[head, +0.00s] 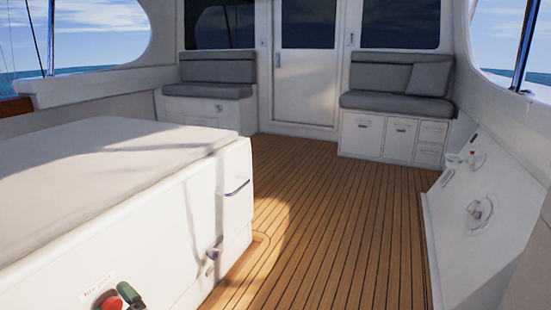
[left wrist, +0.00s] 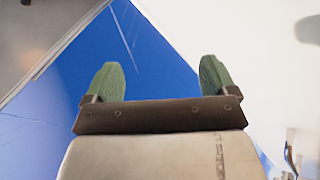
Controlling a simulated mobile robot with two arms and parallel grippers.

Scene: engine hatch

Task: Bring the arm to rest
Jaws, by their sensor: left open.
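My left gripper (left wrist: 159,78) shows in the left wrist view. Its two green fingers stand wide apart on a dark brown bar, with nothing between them. Behind the fingers is a bright blue area, and a plain white surface lies to the right. No whole arm of mine shows in the head view. My right gripper is in neither view.
A white box with a grey padded top (head: 100,165) fills the left of the head view. A red knob (head: 112,303) and a dark green piece sit low on its side, near a latch (head: 213,250). The plank floor (head: 330,220) is clear. Cushioned seats (head: 398,102) stand behind.

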